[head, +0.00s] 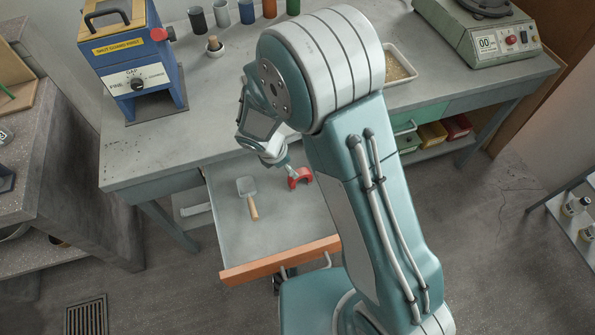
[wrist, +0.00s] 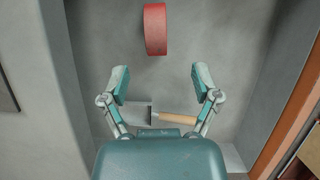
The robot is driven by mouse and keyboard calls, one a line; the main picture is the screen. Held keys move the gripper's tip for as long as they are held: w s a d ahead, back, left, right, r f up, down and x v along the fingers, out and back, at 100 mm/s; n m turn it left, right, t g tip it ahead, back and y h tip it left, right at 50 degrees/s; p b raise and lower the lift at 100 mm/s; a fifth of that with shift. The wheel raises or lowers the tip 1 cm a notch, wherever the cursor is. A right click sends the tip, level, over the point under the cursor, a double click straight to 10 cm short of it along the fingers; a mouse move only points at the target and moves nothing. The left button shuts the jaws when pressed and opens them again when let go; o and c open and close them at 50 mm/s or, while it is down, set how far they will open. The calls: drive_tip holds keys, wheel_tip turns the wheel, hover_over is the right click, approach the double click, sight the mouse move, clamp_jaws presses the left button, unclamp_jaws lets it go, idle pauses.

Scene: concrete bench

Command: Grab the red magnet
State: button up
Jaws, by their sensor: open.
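The red magnet (head: 301,178) is a horseshoe shape lying in the open drawer (head: 285,232), toward its back right. In the wrist view the magnet (wrist: 155,30) appears as a red block at the top, ahead of the fingertips and roughly between their lines. My gripper (wrist: 161,83) is open with nothing between its fingers. In the head view my gripper (head: 276,158) hangs over the back of the drawer, just left of the magnet; my arm hides part of it. I cannot tell the exact height gap.
A scoop with a wooden handle (head: 247,195) lies left of the magnet in the drawer and shows below the fingers in the wrist view (wrist: 178,117). The drawer has a wooden front (head: 280,260). The bench (head: 150,152) overhangs the drawer's back and carries a blue machine (head: 135,60).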

sight(300, 174)
drive_tip(key=x, duration=0.4)
drive_tip(key=shift+d+r, duration=0.1)
drive_tip(key=shift+d, duration=0.05)
drive_tip(key=x, duration=0.4)
drive_tip(key=shift+w+a+f, duration=0.25)
drive_tip(key=shift+w+f, duration=0.1)
drive_tip(key=shift+f, duration=0.1)
drive_tip(key=shift+d+f, duration=0.2)
drive_tip(key=shift+d, duration=0.15)
drive_tip(key=shift+a, duration=0.2)
clamp_jaws()
